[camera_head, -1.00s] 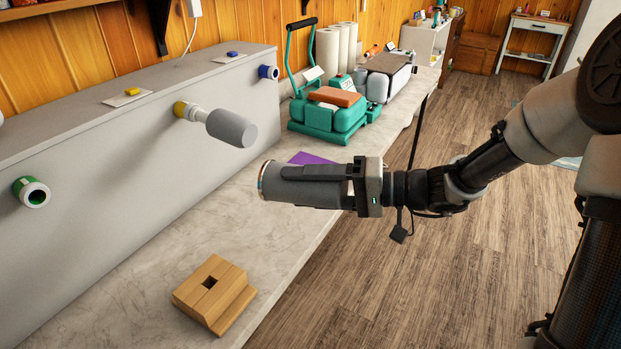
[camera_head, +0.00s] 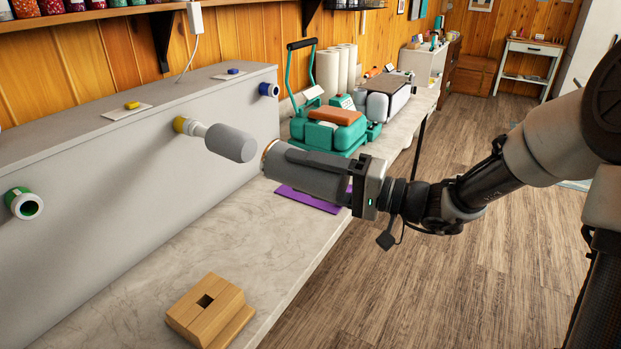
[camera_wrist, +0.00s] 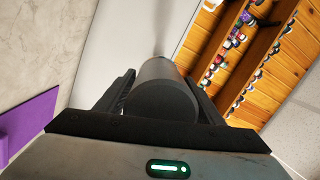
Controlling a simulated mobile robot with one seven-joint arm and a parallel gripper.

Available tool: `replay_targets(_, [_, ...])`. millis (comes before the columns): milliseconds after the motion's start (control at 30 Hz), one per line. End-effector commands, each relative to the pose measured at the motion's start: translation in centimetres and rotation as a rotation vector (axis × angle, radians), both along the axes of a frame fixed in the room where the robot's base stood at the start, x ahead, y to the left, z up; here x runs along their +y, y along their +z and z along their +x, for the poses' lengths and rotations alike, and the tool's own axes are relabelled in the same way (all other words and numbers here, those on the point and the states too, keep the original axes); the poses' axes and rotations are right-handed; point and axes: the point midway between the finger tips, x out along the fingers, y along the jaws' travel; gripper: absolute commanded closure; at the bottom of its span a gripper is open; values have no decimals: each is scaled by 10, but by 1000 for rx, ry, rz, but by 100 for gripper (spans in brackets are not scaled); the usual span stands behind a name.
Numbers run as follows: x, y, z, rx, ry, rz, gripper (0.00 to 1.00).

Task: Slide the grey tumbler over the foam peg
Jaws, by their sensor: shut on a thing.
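The grey tumbler (camera_head: 305,176) is held on its side in my gripper (camera_head: 322,166), which is shut around it. Its rimmed open end faces left, toward the foam peg. The foam peg (camera_head: 230,143) is a grey padded cylinder on a pale stem, sticking out from the grey panel at a yellow collar. The tumbler's mouth is close to the peg's free end, with a small gap between them in the head view. The tumbler's closed end (camera_wrist: 163,102) fills the space between the fingers in the wrist view and hides the peg there.
A green-collared holder (camera_head: 25,203) and a blue one (camera_head: 268,89) stick out of the panel (camera_head: 100,220). A wooden block (camera_head: 210,309) stands at the counter's front. A purple sheet (camera_head: 310,200) lies below the tumbler. A teal press (camera_head: 325,135) stands behind.

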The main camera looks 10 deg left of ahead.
Motion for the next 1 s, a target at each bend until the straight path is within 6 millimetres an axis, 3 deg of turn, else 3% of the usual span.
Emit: replay_targets(1000, [67, 5, 27, -3, 2, 0, 68])
